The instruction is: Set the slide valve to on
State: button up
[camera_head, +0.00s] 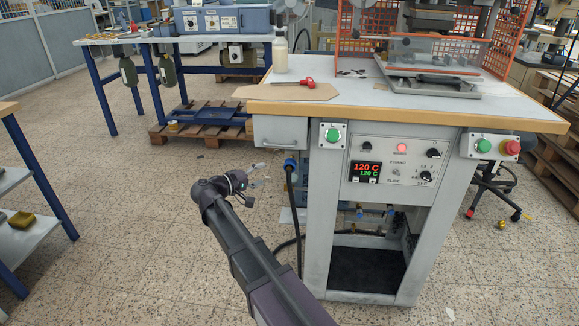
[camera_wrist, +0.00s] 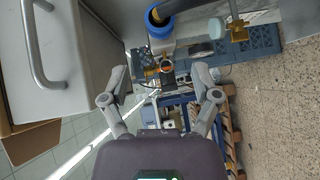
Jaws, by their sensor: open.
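A small pneumatic fitting with a blue collar, which looks like the slide valve (camera_head: 290,164), sits on the left side of the press stand, with a black hose hanging below it. In the wrist view, the blue collar (camera_wrist: 159,24) is at the top centre, joined to a pale metal body and an orange-brown ring (camera_wrist: 167,66). The slide's on or off position cannot be told. My gripper (camera_head: 264,174) is left of the fitting in the head view, apart from it. In the wrist view my gripper (camera_wrist: 160,80) is open and empty, its fingers spread either side of the ring's line.
The press stand (camera_head: 325,220) has a drawer (camera_head: 280,130) above the fitting; its handle (camera_wrist: 37,50) is close on the left in the wrist view. A control panel (camera_head: 396,170) is on the stand's front. Open tiled floor (camera_head: 120,230) lies to the left.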

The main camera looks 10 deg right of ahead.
aim_at(290, 165)
jog(key=b+x, duration=0.1)
jog(key=x, duration=1.1)
jog(key=shift+d, duration=0.1)
jog(key=shift+c, duration=0.2)
